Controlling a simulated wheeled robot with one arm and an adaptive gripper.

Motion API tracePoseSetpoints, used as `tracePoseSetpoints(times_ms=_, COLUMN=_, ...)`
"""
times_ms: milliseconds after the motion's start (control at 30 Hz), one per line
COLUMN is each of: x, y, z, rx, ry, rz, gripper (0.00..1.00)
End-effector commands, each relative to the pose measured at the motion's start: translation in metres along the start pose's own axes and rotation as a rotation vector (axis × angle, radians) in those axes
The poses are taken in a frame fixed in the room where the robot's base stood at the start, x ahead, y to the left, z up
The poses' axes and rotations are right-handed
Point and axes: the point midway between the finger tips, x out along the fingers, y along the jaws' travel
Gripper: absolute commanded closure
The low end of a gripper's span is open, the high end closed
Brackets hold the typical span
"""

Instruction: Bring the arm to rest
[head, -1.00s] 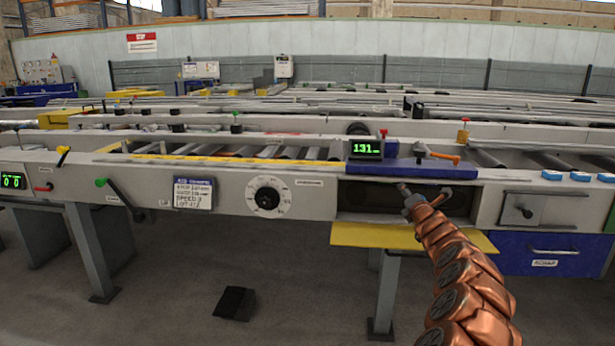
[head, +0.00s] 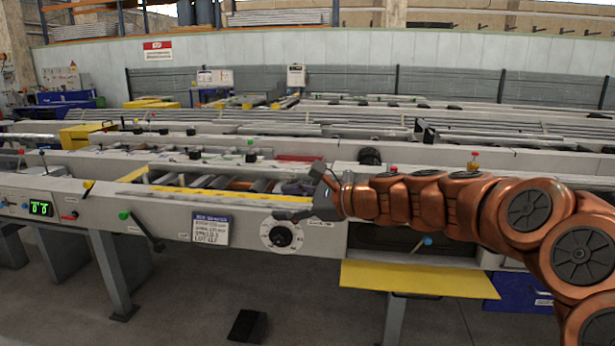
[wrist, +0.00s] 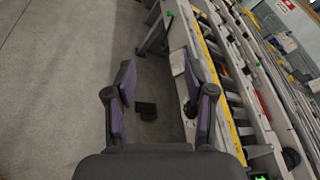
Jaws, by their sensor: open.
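My gripper (head: 305,192) is open and empty in the head view, at the front edge of the runout table (head: 365,205). Its fingers point left, just above the round white dial (head: 281,235), and one finger overlaps the dial's top edge in the picture. I cannot tell whether it touches. My copper arm stretches to the right and hides part of the table top. In the wrist view both fingers of my gripper (wrist: 157,65) are spread, with floor and table front seen between them.
A yellow flap (head: 415,279) juts out below a dark opening, where a blue-tipped lever (head: 427,241) shows. A green-tipped lever (head: 140,229) and a label plate (head: 211,229) are left of the dial. A blue drawer (head: 520,292) is at right. A black block (head: 247,326) lies on the floor.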

Motion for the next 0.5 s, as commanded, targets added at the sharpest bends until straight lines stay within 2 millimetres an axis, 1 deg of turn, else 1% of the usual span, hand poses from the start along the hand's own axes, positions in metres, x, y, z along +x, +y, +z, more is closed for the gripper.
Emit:
tracePoseSetpoints(times_ms=33, x=-0.008, y=0.016, z=0.024, rx=-0.087, ry=0.017, rz=0.062, gripper=0.46)
tracePoseSetpoints(times_ms=67, x=-0.012, y=0.029, z=0.03, rx=-0.138, ry=0.028, rz=0.1, gripper=0.46)
tracePoseSetpoints(times_ms=100, x=-0.017, y=0.046, z=0.039, rx=-0.206, ry=0.044, rz=0.15, gripper=0.46)
tracePoseSetpoints(times_ms=167, x=-0.027, y=0.071, z=0.048, rx=-0.305, ry=0.068, rz=0.229, gripper=0.46)
tracePoseSetpoints(times_ms=200, x=-0.035, y=0.087, z=0.053, rx=-0.369, ry=0.08, rz=0.282, gripper=0.46)
tracePoseSetpoints(times_ms=267, x=-0.049, y=0.113, z=0.058, rx=-0.463, ry=0.102, rz=0.367, gripper=0.46)
tracePoseSetpoints(times_ms=300, x=-0.059, y=0.128, z=0.06, rx=-0.521, ry=0.117, rz=0.421, gripper=0.46)
tracePoseSetpoints(times_ms=367, x=-0.076, y=0.151, z=0.061, rx=-0.61, ry=0.14, rz=0.504, gripper=0.46)
tracePoseSetpoints(times_ms=400, x=-0.089, y=0.166, z=0.061, rx=-0.661, ry=0.153, rz=0.564, gripper=0.46)
tracePoseSetpoints(times_ms=467, x=-0.11, y=0.187, z=0.06, rx=-0.737, ry=0.173, rz=0.653, gripper=0.46)
tracePoseSetpoints(times_ms=500, x=-0.125, y=0.2, z=0.059, rx=-0.785, ry=0.186, rz=0.713, gripper=0.46)
